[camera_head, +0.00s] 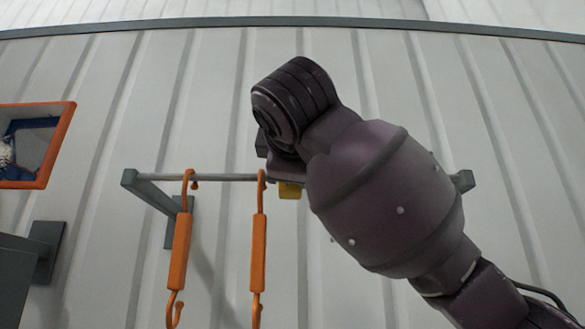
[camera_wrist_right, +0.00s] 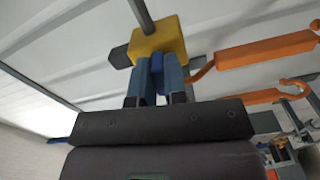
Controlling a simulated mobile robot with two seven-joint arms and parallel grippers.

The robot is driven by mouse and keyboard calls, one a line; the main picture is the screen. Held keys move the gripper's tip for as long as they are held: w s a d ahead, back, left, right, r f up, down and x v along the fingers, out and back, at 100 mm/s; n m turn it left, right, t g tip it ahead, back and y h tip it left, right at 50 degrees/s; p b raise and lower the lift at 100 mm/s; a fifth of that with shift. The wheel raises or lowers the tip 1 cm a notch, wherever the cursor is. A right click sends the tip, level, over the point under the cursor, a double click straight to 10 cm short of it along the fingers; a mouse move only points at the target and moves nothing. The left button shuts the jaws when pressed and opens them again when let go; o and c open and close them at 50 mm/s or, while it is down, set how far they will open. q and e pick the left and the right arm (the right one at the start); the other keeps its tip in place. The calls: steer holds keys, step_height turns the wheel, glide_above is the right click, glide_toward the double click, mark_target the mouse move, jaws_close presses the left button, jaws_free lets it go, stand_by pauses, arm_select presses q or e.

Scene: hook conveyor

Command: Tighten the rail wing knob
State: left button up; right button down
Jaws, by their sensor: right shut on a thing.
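The rail (camera_head: 225,177) runs across the wall between two grey brackets. A yellow block (camera_head: 290,190) sits on it, mostly behind my right arm; it shows clearly in the right wrist view (camera_wrist_right: 160,42). Below the block is a small blue part, which looks like the wing knob (camera_wrist_right: 157,72). My right gripper (camera_wrist_right: 159,75) is shut on it from below, one finger on either side. The knob's turn angle is hard to tell. In the head view my right arm hides the fingers. My left gripper is not in view.
Two orange hooks hang from the rail, one farther left (camera_head: 180,250) and one (camera_head: 258,250) close beside the yellow block. An orange-rimmed bin (camera_head: 58,148) is at the far left. The ribbed wall lies behind the rail.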

steer(key=shift+m, duration=1)
steer(key=c, duration=1.2)
jaws_free()
steer(key=shift+o, duration=0.2)
